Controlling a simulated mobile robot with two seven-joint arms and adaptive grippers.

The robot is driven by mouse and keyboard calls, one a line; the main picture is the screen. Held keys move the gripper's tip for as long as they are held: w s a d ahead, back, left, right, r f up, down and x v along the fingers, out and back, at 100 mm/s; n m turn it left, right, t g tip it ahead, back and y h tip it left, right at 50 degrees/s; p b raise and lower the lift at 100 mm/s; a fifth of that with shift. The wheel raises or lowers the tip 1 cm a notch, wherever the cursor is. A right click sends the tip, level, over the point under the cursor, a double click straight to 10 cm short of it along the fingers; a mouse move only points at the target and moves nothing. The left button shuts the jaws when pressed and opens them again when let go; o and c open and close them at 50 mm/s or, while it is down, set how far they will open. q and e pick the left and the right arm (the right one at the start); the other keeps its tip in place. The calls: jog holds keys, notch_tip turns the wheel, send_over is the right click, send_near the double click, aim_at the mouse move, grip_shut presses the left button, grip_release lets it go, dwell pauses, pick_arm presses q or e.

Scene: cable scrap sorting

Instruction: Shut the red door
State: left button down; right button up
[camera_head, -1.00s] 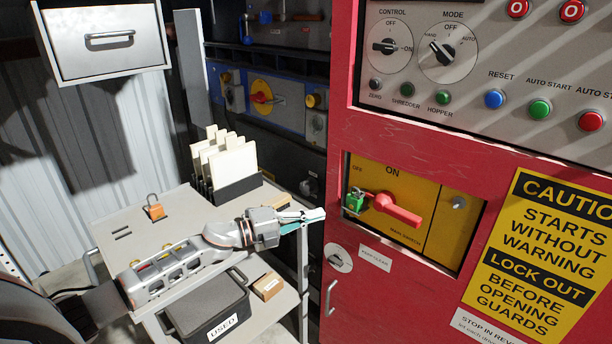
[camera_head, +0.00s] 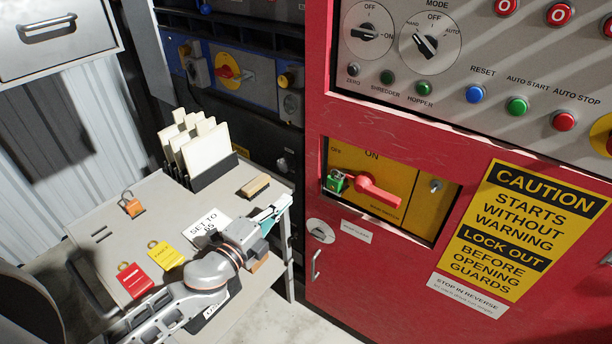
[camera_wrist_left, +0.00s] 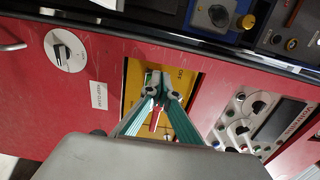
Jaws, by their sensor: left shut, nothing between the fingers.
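The red door (camera_head: 390,275) fills the right of the head view and has a cut-out window. A yellow switch plate (camera_head: 405,185) with a red rotary handle (camera_head: 375,192) and a green padlock (camera_head: 337,182) shows through it. A round latch (camera_head: 320,231) and a bar handle (camera_head: 316,264) sit near the door's left edge. I cannot tell whether the door is fully shut. My left gripper (camera_head: 279,207) is shut and empty, left of the door and apart from it. In the left wrist view its fingertips (camera_wrist_left: 160,92) overlap the window. My right gripper is not in view.
A grey cart (camera_head: 85,225) stands under my left arm, with an orange padlock (camera_head: 133,207), a red tag (camera_head: 134,281), a yellow tag (camera_head: 165,256) and upright cards (camera_head: 205,150). A caution sign (camera_head: 520,225) is on the door. Floor shows between cart and door.

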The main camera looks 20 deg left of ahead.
aim_at(313, 172)
pick_arm(q)
jog(key=x, duration=1.1)
jog(key=shift+w+f+p, duration=0.1)
jog(key=shift+w+p, duration=0.05)
jog(key=shift+p, duration=0.2)
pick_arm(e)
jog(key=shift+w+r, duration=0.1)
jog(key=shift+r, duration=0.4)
